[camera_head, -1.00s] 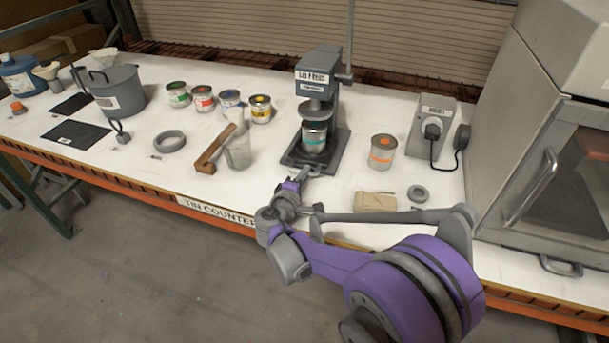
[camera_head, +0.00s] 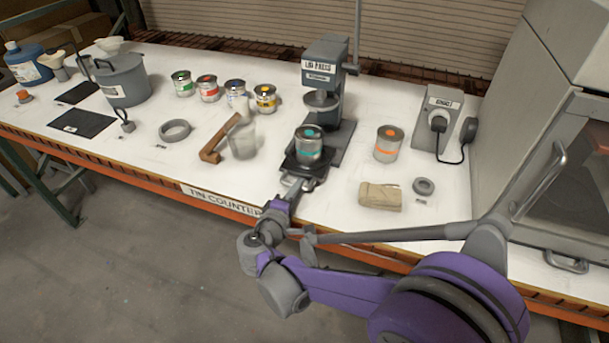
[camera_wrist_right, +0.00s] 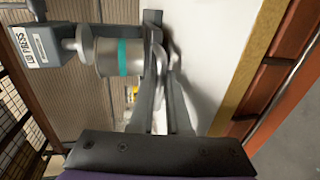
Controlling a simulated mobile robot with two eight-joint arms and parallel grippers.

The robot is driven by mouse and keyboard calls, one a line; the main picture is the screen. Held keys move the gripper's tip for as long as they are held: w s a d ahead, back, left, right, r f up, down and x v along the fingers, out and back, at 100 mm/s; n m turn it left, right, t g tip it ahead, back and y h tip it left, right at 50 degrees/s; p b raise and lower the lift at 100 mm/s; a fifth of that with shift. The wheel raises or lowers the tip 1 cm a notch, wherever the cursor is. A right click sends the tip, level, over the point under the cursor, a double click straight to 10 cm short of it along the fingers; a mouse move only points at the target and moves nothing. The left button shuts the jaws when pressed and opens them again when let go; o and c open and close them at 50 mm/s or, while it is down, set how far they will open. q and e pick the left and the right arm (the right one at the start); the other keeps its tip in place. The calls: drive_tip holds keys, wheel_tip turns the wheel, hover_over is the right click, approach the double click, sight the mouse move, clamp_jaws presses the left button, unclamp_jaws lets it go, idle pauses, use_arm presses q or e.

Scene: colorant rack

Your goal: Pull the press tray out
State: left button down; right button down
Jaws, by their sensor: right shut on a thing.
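The lid press (camera_head: 325,75) stands on the counter, with its lever raised at the right. Its dark press tray (camera_head: 304,166) juts out from the base toward the counter's front edge. A tin with a teal band (camera_head: 308,146) stands upright on the tray, in front of the press head; the tin also shows in the right wrist view (camera_wrist_right: 120,57). My right gripper (camera_head: 293,187) is shut on the front of the press tray; its fingers (camera_wrist_right: 160,85) reach alongside the tin in the right wrist view. My left gripper is not in view.
A grey cabinet (camera_head: 560,130) bounds the right side.

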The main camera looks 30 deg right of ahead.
drive_tip(key=v, duration=0.3)
drive_tip(key=f+v, duration=0.1)
drive_tip(key=v, duration=0.1)
drive_tip(key=shift+s+a, duration=0.35)
drive_tip(key=shift+s, duration=0.05)
drive_tip(key=c, duration=1.2)
unclamp_jaws()
drive_tip(key=shift+a, duration=0.1)
drive_tip(key=v, duration=1)
drive_tip(key=shift+s+a+r, duration=0.1)
drive_tip(key=shift+s+a, duration=0.05)
drive_tip(key=shift+s, duration=0.1)
